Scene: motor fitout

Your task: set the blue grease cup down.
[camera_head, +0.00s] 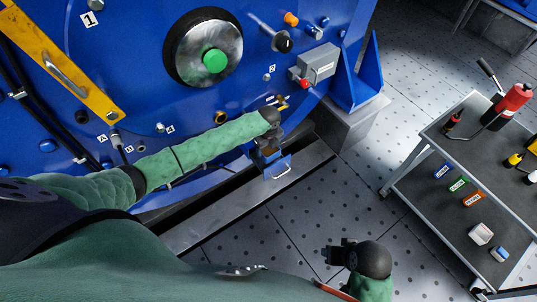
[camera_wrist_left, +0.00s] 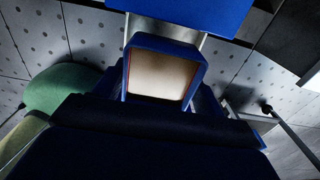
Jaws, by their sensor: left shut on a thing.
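The blue grease cup (camera_wrist_left: 128,80) is between the fingers of my left gripper (camera_head: 267,147) in the left wrist view. It has a blue rim and a pale cream inside. My left gripper is shut on it, low in front of the blue machine. In the head view the cup is small and mostly hidden by the gripper.
The large blue machine (camera_head: 130,60) fills the upper left, with a green-centred hub (camera_head: 214,61) and a grey box (camera_head: 319,63). A grey cart (camera_head: 430,134) at right carries a red bottle (camera_head: 513,103), coloured labels and small containers. Tiled floor (camera_head: 330,200) lies clear between.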

